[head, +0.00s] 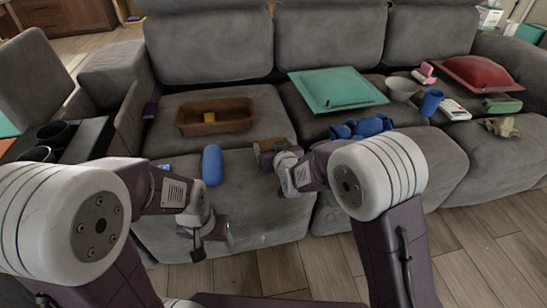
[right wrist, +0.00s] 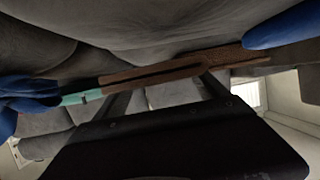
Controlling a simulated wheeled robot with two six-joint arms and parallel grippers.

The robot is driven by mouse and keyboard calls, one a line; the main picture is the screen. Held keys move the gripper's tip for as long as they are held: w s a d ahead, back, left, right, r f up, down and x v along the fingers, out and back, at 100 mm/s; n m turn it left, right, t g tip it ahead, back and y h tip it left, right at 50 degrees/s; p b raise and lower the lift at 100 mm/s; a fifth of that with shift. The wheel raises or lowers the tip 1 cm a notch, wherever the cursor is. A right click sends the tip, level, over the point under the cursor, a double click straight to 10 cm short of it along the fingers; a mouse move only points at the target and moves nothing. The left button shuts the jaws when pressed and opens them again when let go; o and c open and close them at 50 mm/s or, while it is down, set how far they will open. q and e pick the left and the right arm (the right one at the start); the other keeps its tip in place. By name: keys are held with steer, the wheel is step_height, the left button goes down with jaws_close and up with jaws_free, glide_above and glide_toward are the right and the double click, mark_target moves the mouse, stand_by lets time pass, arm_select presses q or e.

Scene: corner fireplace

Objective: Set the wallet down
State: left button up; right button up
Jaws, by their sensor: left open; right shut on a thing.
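The brown wallet (head: 264,147) is at the tip of my right gripper (head: 277,157), over the grey sofa seat near the middle. The right gripper is shut on it. In the right wrist view the wallet (right wrist: 150,76) spans the gap between the dark fingers, its edge facing the camera. Whether its underside touches the seat I cannot tell. My left gripper (head: 214,240) is open and empty, low in front of the sofa's front edge.
A blue bottle (head: 212,165) lies on the seat left of the wallet. A brown tray (head: 187,128) with a yellow block (head: 209,117) is behind it. A blue cloth (head: 362,127) is to the right; a teal cushion (head: 312,83) lies behind. Bare seat (head: 262,210) shows in front.

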step_height(320, 180, down, 4)
steer(key=b, duration=0.3)
steer(key=shift+r, duration=0.25)
steer(key=shift+f, duration=0.25)
steer(key=o, duration=1.3)
steer(key=p+v, duration=0.5)
steer(key=v, duration=0.3)
steer(key=shift+s+r+p, duration=0.15)
steer(key=shift+s+p, duration=0.05)
steer(key=shift+p, duration=0.1)
steer(key=shift+s+d, duration=0.2)
steer(key=shift+s, duration=0.15)
